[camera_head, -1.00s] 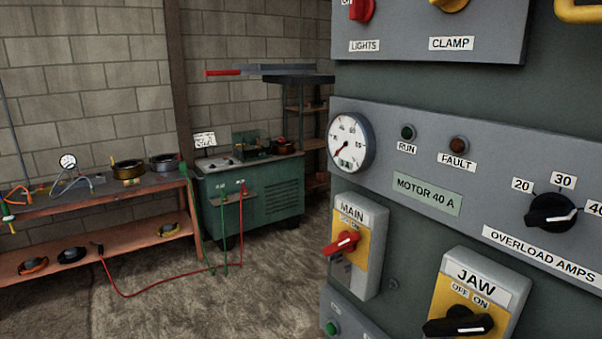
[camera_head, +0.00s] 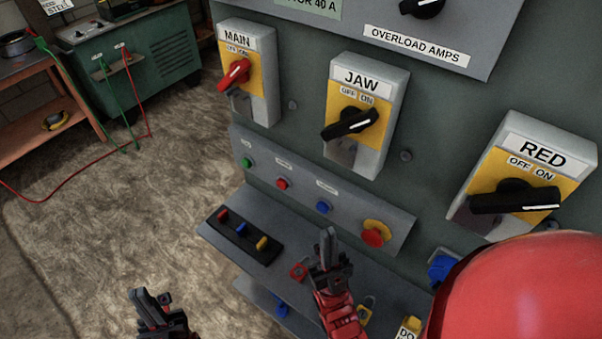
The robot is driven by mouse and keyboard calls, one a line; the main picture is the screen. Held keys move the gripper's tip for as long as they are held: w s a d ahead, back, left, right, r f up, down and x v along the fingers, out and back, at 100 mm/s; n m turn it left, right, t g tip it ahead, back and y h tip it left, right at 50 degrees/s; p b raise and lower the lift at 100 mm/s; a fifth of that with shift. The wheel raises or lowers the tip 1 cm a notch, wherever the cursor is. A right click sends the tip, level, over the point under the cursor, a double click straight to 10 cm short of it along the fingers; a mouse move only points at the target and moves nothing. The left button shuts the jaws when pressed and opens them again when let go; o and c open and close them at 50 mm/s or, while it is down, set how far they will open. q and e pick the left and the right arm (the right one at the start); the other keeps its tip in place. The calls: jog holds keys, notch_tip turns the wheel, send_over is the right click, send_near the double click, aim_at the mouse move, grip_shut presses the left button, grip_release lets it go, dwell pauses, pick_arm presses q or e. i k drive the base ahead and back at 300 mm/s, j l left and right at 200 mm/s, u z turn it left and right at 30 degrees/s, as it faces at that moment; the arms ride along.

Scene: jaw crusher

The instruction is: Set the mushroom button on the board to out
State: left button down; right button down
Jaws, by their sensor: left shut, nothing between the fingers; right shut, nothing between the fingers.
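The red mushroom button (camera_head: 373,238) sits on a yellow base on the lower grey strip of the board, at the strip's right end. From this picture I cannot tell whether it is in or out. My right gripper (camera_head: 327,240) is shut and empty, to the left of the button and apart from it in the picture. My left gripper (camera_head: 150,302) is shut and empty at the bottom left, away from the board.
Green (camera_head: 246,162), red (camera_head: 282,184) and blue (camera_head: 323,207) buttons share the strip. MAIN (camera_head: 250,70), JAW (camera_head: 366,115) and RED (camera_head: 521,175) switches are above. A shelf (camera_head: 225,231) below holds padlocks and a black tray. A red rounded shape (camera_head: 530,290) blocks the lower right.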

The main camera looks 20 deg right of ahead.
aim_at(372, 238)
jog(key=k+z, duration=0.25)
jog(key=z, duration=0.2)
jog(key=k+l+z, duration=0.2)
jog(key=z, duration=0.25)
